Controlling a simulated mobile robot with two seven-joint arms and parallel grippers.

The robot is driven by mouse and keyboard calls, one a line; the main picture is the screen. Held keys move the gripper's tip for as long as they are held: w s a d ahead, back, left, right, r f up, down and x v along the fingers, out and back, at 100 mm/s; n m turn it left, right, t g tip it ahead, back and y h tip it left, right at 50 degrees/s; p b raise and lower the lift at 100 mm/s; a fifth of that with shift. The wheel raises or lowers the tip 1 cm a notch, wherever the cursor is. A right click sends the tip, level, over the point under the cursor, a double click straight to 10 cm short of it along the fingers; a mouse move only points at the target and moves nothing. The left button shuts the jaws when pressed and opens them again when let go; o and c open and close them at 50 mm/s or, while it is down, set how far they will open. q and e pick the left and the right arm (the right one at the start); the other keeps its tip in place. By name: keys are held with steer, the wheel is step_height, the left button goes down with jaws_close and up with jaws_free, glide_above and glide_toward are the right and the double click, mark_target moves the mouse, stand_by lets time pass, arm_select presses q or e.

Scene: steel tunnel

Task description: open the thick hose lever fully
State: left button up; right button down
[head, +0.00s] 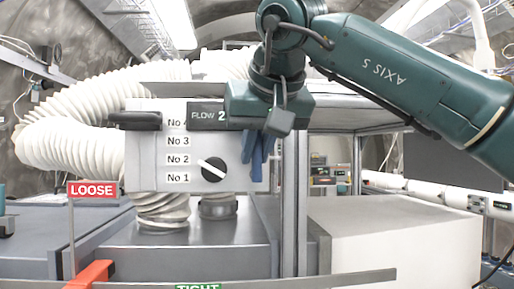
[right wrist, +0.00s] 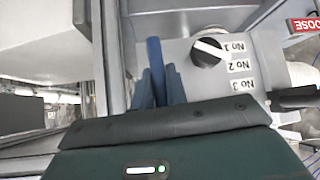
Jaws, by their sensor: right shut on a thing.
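A grey valve panel (head: 146,160) stands in the middle of the head view, with labels No 1 to No 4 and a round black knob (head: 214,169) with a white bar. A black handle (head: 135,121) sticks out at the panel's upper left; it shows at the right edge of the right wrist view (right wrist: 296,98). I cannot tell which part is the thick hose lever. My right gripper (head: 259,158) points down at the panel's right end, right of the knob. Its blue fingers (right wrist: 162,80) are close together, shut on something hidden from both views. My left gripper is not clearly seen.
A thick white ribbed hose (head: 70,125) curves left of the panel. A red lever (head: 90,275) lies at lower left near a LOOSE sign (head: 92,189); a TIGHT sign (head: 198,287) is below. A metal post (head: 294,205) stands close right of my right gripper.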

steer(key=c, duration=1.4)
jaws_free()
steer(key=v, duration=1.3)
steer(key=shift+r, duration=0.1)
steer(key=shift+a, duration=0.1)
